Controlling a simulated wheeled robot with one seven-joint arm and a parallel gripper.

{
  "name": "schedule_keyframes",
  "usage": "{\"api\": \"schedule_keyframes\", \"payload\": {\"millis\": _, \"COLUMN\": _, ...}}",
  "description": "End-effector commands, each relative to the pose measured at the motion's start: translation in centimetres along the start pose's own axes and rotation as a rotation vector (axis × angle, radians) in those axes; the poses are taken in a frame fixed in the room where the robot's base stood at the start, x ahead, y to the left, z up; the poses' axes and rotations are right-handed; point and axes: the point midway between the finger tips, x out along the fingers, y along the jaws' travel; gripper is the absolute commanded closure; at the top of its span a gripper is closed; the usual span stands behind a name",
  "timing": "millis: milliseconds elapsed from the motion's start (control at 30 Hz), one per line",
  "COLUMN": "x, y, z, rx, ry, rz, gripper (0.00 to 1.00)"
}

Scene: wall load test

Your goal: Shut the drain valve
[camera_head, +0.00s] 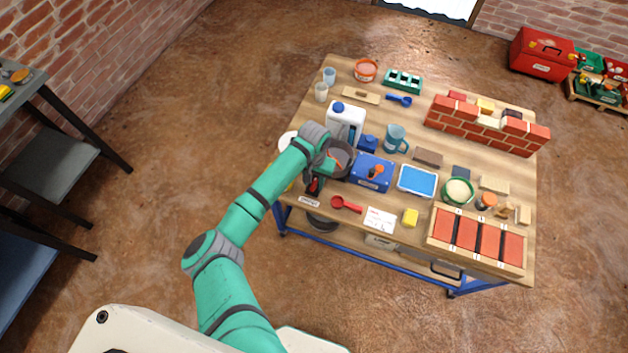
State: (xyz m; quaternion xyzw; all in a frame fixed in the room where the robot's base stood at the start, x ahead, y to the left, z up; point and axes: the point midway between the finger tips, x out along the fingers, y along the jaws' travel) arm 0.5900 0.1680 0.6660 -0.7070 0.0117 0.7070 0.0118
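My arm reaches from the bottom of the view to the left front part of the workbench. My gripper (316,183) is at the bench's front left edge, pointing down, beside a dark round pan (341,157). A small red part (314,187) shows at the gripper's tip; it may be the drain valve's handle, but I cannot tell for sure. A small white label (308,201) is on the bench edge just below it. A dark bowl (322,223) sits under that edge. The fingers are too small and hidden to tell whether they are open or shut.
A white jug (345,120) stands behind my wrist. A red ladle (345,204) and a card (380,219) lie along the front edge.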

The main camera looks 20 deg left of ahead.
Motion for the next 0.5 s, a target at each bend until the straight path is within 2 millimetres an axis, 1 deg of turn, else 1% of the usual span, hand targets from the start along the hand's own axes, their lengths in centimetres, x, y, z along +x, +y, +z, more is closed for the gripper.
{"api": "schedule_keyframes", "payload": {"millis": 33, "x": 0.0, "y": 0.02, "z": 0.0, "rx": 0.0, "ry": 0.0, "rz": 0.0, "gripper": 0.68}}
{"api": "schedule_keyframes", "payload": {"millis": 67, "x": -0.01, "y": 0.02, "z": 0.0, "rx": 0.0, "ry": 0.0, "rz": 0.0, "gripper": 0.7}}
{"api": "schedule_keyframes", "payload": {"millis": 100, "x": -0.01, "y": 0.02, "z": 0.0, "rx": 0.0, "ry": 0.0, "rz": 0.0, "gripper": 0.8}}
{"api": "schedule_keyframes", "payload": {"millis": 200, "x": -0.02, "y": 0.02, "z": 0.0, "rx": 0.0, "ry": 0.0, "rz": 0.0, "gripper": 1.0}}
{"api": "schedule_keyframes", "payload": {"millis": 500, "x": -0.03, "y": 0.02, "z": 0.0, "rx": 0.017, "ry": 0.0, "rz": 0.0, "gripper": 1.0}}
